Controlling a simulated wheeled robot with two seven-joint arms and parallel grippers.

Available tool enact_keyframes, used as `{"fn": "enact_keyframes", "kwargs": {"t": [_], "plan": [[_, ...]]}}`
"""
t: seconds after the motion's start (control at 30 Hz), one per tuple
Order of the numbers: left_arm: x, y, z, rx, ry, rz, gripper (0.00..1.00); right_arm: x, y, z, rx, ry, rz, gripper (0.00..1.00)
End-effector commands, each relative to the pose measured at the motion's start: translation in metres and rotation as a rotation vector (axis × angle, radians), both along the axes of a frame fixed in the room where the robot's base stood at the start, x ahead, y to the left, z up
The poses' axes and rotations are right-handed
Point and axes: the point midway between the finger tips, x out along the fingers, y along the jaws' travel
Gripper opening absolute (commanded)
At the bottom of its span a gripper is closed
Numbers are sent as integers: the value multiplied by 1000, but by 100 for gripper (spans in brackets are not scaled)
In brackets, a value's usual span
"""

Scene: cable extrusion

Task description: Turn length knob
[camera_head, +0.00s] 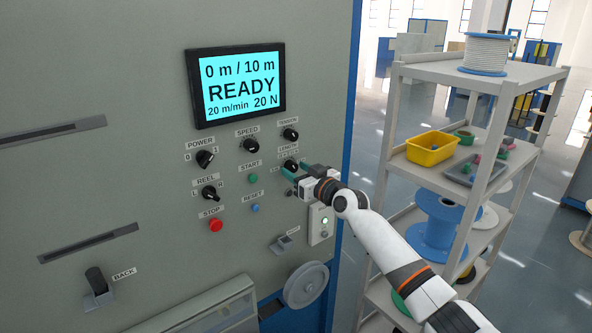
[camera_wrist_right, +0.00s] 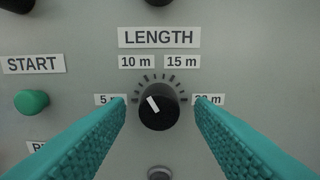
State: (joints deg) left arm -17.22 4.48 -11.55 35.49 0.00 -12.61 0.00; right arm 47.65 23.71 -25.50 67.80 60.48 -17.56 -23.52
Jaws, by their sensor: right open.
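The black length knob (camera_wrist_right: 159,107) sits under the LENGTH label (camera_wrist_right: 159,37) in the right wrist view. Its white pointer line tilts up and left, toward the 10 m mark (camera_wrist_right: 136,62). In the head view the knob (camera_head: 291,165) is partly behind my right gripper (camera_head: 294,171). In the right wrist view the teal fingers of my right gripper (camera_wrist_right: 160,108) are open, one on each side of the knob, with a gap on both sides. They partly cover the 5 m and 20 m labels. The display (camera_head: 238,86) reads 0 m / 10 m, READY. My left gripper is out of view.
The tension knob (camera_head: 290,134) is just above, the speed knob (camera_head: 250,146) to the left. The green start button (camera_head: 253,178), blue reset button (camera_head: 255,208) and red stop button (camera_head: 215,225) are close by. A shelf (camera_head: 470,75) with spools and bins stands at right.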

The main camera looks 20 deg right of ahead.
Motion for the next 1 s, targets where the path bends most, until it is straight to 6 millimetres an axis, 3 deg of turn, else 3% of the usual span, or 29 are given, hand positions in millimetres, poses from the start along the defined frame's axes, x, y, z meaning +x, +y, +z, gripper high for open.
{"fn": "enact_keyframes", "kwargs": {"t": [0.43,0.7,1.0], "plan": [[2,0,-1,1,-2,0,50,8,3,0,-2,0,-1,49],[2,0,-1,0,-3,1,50,8,3,0,-2,-1,-1,5],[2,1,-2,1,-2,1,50,8,3,0,33,11,-1,4]]}}
